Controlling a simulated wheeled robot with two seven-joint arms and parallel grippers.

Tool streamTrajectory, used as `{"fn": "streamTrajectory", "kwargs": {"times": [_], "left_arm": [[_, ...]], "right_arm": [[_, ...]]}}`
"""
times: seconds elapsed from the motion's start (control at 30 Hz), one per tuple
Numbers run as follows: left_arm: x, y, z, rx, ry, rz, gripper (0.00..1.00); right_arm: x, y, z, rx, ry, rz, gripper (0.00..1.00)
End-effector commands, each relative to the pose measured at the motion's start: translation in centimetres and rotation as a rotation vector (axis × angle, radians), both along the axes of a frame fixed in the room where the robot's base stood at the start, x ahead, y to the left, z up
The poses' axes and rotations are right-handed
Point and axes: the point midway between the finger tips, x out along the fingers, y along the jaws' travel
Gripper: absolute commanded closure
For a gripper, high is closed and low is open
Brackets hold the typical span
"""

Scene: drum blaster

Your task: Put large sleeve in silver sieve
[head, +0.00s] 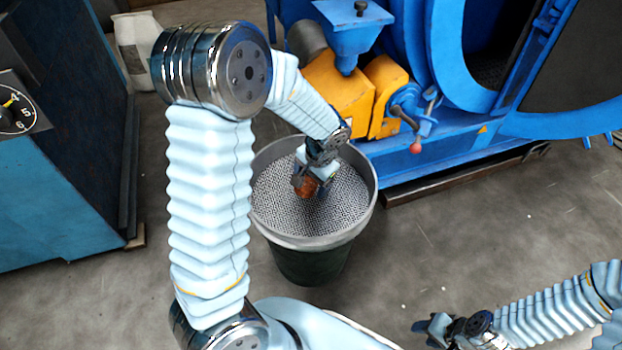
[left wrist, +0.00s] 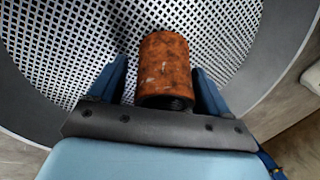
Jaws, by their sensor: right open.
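The large sleeve (left wrist: 165,65) is a rusty orange-brown hollow cylinder. In the left wrist view it sits between the two blue fingers of my left gripper (left wrist: 163,85); thin gaps seem to show beside it, so I cannot tell whether the fingers grip it. In the head view the sleeve (head: 306,186) and my left gripper (head: 308,180) are over the mesh of the silver sieve (head: 270,205). The sieve also fills the left wrist view (left wrist: 60,45). I cannot tell whether the sleeve touches the mesh. My right gripper (head: 428,326) is open and empty at the lower right.
The sieve sits on a dark bucket (head: 312,265) on the concrete floor. A blue machine (head: 400,165) with an orange part (head: 340,85) stands close behind it. A blue cabinet (head: 60,200) stands at the left. The floor right of the bucket is clear.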

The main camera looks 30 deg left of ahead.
Motion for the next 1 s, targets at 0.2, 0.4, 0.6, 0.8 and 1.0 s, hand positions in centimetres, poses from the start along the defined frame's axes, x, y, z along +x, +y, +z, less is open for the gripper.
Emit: {"fn": "streamTrajectory", "kwargs": {"times": [0.2,0.4,0.6,0.8,1.0], "left_arm": [[0.0,0.0,0.0,0.000,0.000,0.000,0.12],[0.0,0.0,0.4,0.000,0.000,0.000,0.12],[0.0,-0.7,3.5,-0.002,-0.005,-0.001,0.12],[-0.3,-1.8,8.1,-0.002,-0.006,0.000,0.12],[-0.5,-2.5,11.2,-0.001,-0.003,-0.001,0.12]], "right_arm": [[0.0,0.0,0.0,0.000,0.000,0.000,0.57],[0.0,0.0,0.4,0.000,-0.001,0.000,0.57],[0.0,-0.1,1.1,-0.002,-0.001,-0.002,0.57],[0.1,-0.2,1.9,-0.005,-0.004,-0.003,0.57],[0.1,-0.2,2.3,-0.005,-0.004,-0.003,0.57]]}}
